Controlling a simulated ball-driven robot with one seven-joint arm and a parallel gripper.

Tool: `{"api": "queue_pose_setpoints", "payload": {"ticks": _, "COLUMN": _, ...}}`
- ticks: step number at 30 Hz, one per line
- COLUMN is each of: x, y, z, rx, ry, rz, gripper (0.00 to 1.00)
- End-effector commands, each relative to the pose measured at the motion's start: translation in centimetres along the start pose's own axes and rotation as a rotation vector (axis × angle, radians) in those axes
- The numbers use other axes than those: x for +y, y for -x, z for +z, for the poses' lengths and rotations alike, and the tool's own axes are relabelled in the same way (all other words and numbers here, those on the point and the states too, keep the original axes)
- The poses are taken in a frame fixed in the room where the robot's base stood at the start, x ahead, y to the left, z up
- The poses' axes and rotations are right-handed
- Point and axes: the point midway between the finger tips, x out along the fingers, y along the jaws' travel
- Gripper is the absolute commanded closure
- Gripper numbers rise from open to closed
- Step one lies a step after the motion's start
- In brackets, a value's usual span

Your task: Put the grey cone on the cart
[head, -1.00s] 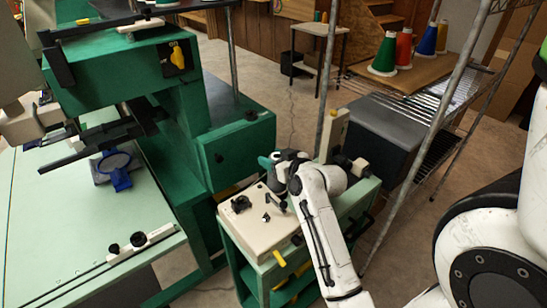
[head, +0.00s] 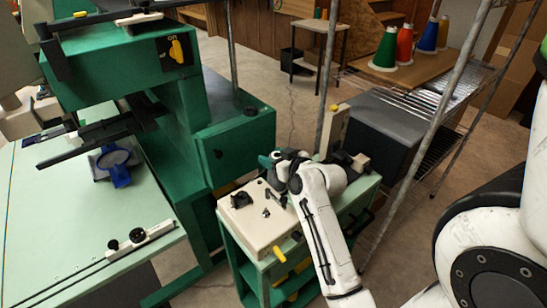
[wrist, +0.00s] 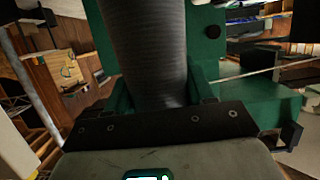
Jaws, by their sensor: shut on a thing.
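The grey cone (wrist: 148,45) fills the middle of the wrist view, dark and ribbed with thread. My gripper (wrist: 158,88) is shut on it, with green fingers at either side of its lower part. In the head view my gripper (head: 270,161) is over the far side of a green cart-like stand (head: 262,238) with a cream top and open shelving below. The cone cannot be made out there, as my wrist hides that spot. I cannot tell how far the cone is from the stand.
A large green machine (head: 120,65) with a pale table (head: 75,215) stands at the left. Small black fittings (head: 240,200) sit on the stand's cream top. A wire rack (head: 455,95) at the right bears green, red and blue cones (head: 385,50). Floor shows behind the stand.

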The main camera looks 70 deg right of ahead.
Motion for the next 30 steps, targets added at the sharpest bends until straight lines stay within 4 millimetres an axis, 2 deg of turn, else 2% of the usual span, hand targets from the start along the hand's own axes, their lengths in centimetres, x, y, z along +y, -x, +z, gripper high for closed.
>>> {"api": "queue_pose_setpoints", "payload": {"ticks": 11, "x": 0.01, "y": -0.15, "z": 0.44, "rx": 0.001, "ry": 0.000, "rz": 0.000, "gripper": 1.00}}
{"api": "queue_pose_setpoints", "payload": {"ticks": 12, "x": 0.01, "y": -0.15, "z": 0.43, "rx": 0.001, "ry": 0.000, "rz": 0.000, "gripper": 0.45}}
{"api": "queue_pose_setpoints", "payload": {"ticks": 21, "x": 0.00, "y": -0.15, "z": 0.45, "rx": 0.000, "ry": 0.000, "rz": 0.000, "gripper": 0.18}}
{"api": "queue_pose_setpoints", "payload": {"ticks": 30, "x": 0.01, "y": 0.24, "z": 0.53, "rx": 0.000, "ry": 0.000, "rz": 0.000, "gripper": 0.18}}
